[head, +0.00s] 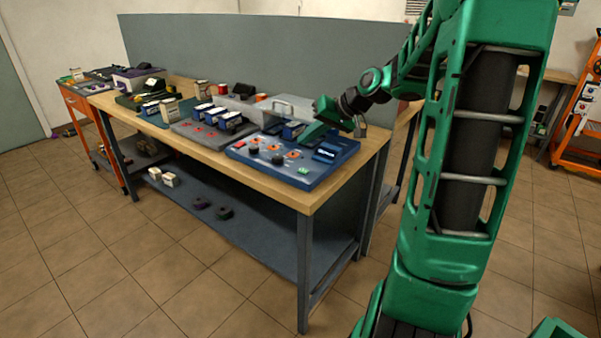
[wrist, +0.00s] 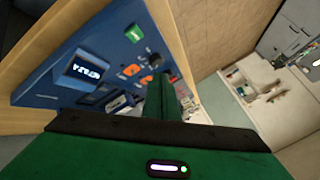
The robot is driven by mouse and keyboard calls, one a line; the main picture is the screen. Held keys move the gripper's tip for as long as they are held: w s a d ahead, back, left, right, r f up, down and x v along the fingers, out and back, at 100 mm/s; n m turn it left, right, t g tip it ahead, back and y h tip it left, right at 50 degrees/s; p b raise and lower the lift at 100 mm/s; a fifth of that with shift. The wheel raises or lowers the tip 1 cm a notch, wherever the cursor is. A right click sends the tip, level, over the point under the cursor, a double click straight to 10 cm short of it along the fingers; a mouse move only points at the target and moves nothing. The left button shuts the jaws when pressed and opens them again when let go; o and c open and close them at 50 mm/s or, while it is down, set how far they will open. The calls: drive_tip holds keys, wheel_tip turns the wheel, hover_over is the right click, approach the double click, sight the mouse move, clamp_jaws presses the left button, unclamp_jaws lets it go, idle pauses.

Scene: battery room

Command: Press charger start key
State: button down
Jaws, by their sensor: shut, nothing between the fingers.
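The charger is a blue panel (head: 318,176) on the near right end of the workbench, with a lit display (head: 327,152), black knobs (head: 278,159) and orange parts. A small green key (head: 303,171) sits at its front right corner. In the wrist view the green key (wrist: 133,33) is at the upper middle, right of the display (wrist: 82,68). My gripper (head: 308,136) is above the back part of the panel, shut and empty, apart from the key. Its fingers (wrist: 168,92) also show in the wrist view. They hide part of the panel.
Grey panel (head: 185,129) with blue-and-white batteries stands left of the charger. A grey case (head: 288,106) lies behind. The wooden bench edge (head: 300,203) runs along the front. A divider (head: 250,50) stands behind the bench. The floor in front is clear.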

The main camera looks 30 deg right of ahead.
sight(307, 172)
drive_tip(key=shift+f, duration=3.75)
drive_tip(key=shift+s+f, duration=0.1)
drive_tip(key=shift+f, duration=0.6)
drive_tip(key=shift+r, duration=0.75)
drive_tip(key=shift+r, duration=2.55)
